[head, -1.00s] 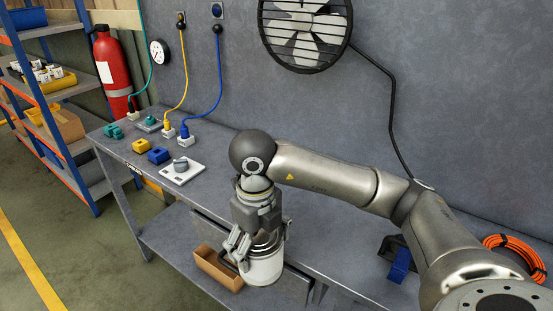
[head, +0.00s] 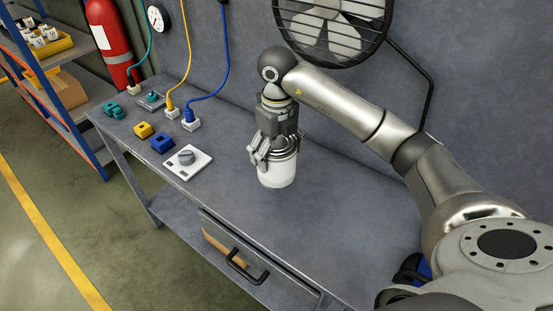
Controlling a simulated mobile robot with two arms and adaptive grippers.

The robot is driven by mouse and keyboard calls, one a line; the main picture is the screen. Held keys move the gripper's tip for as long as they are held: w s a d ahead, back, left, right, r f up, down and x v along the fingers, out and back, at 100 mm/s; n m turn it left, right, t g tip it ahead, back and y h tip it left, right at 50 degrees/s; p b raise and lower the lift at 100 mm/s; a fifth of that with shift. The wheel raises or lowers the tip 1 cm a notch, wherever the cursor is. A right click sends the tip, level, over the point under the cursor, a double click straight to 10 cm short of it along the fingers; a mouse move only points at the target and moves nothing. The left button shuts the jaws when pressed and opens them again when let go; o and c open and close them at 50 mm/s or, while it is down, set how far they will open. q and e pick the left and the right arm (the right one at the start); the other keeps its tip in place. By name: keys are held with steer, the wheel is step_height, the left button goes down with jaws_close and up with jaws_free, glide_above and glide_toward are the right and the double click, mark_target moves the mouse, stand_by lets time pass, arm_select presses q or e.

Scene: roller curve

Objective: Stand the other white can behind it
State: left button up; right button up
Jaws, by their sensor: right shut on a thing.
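My right gripper (head: 273,148) points down and is shut on the can's upper part, whose metallic rim shows between the fingers. The can's bottom is at or very near the bench top; I cannot tell whether it touches. My left gripper is out of view.
Left of the can are the knob plate (head: 187,161), a blue block (head: 162,143), a yellow block (head: 143,130) and plugged cables. A fan (head: 335,25) hangs on the wall. A drawer (head: 250,262) with a black handle is at the front. The bench right of the can is clear.

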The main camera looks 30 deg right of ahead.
steer(key=w+f, duration=0.1)
steer(key=w+d+f+p, duration=0.1)
steer(key=f, duration=0.1)
steer(key=w+f, duration=0.1)
steer(key=shift+d+f, duration=0.15)
steer(key=shift+d, duration=0.1)
step_height(320, 180, down, 2)
steer(key=shift+w+f+p, duration=0.1)
steer(key=shift+p, duration=0.95)
steer(key=shift+f, duration=0.65)
steer(key=o, duration=1)
